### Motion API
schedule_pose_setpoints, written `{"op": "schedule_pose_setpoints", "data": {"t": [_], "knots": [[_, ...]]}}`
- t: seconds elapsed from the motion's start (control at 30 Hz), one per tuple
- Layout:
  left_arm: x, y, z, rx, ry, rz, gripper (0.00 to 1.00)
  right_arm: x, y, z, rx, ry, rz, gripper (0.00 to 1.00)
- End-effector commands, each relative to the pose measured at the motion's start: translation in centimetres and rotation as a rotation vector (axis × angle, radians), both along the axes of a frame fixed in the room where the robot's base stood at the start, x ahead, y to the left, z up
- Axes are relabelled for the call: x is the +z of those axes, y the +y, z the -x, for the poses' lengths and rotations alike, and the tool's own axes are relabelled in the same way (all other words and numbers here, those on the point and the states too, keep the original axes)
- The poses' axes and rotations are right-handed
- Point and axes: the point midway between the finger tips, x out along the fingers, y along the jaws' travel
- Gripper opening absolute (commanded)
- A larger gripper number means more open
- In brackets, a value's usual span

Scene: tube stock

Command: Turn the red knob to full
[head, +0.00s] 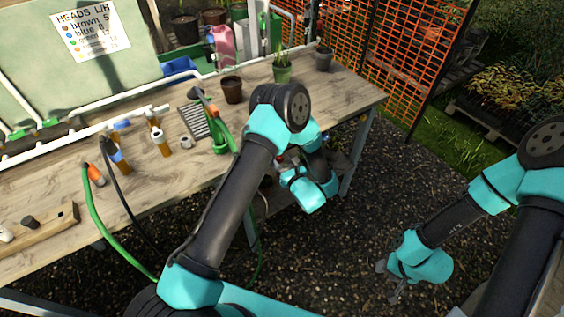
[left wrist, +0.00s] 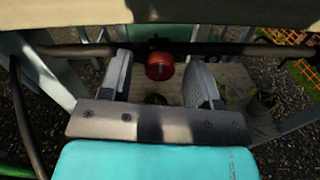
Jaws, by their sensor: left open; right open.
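The red knob (left wrist: 160,66) shows in the left wrist view, on a dark horizontal pipe (left wrist: 90,50) below the table edge. It has a short pale mark on its face. My left gripper (left wrist: 159,75) is open, with one finger on each side of the knob and visible gaps between. Whether the fingertips reach as far as the knob is hard to tell. In the head view my left gripper (head: 283,166) is by the bench's front edge, and my own arm mostly hides the knob there. My right gripper (head: 388,281) is open and empty above the gravel, away from the bench.
An orange mesh fence (head: 400,60) stands behind.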

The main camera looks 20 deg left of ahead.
Motion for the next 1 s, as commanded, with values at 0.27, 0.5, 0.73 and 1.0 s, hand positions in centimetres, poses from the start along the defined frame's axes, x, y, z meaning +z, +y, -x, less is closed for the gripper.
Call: {"op": "schedule_pose_setpoints", "data": {"t": [0.27,0.5,0.73,1.0], "knots": [[0.0,0.28,-0.28,-0.001,0.0,0.0,0.57,0.0,0.0,0.0,0.0,0.0,0.0,0.43],[0.0,0.28,-0.26,-0.001,0.0,0.0,0.4,0.0,0.0,0.0,0.0,0.0,0.0,0.43],[0.0,0.27,-0.26,-0.001,0.0,0.0,0.18,0.0,0.0,0.0,0.0,0.0,0.0,0.43],[-0.01,0.25,-0.25,-0.001,0.004,-0.003,0.08,0.0,0.0,0.0,0.0,0.0,0.0,0.43]]}}
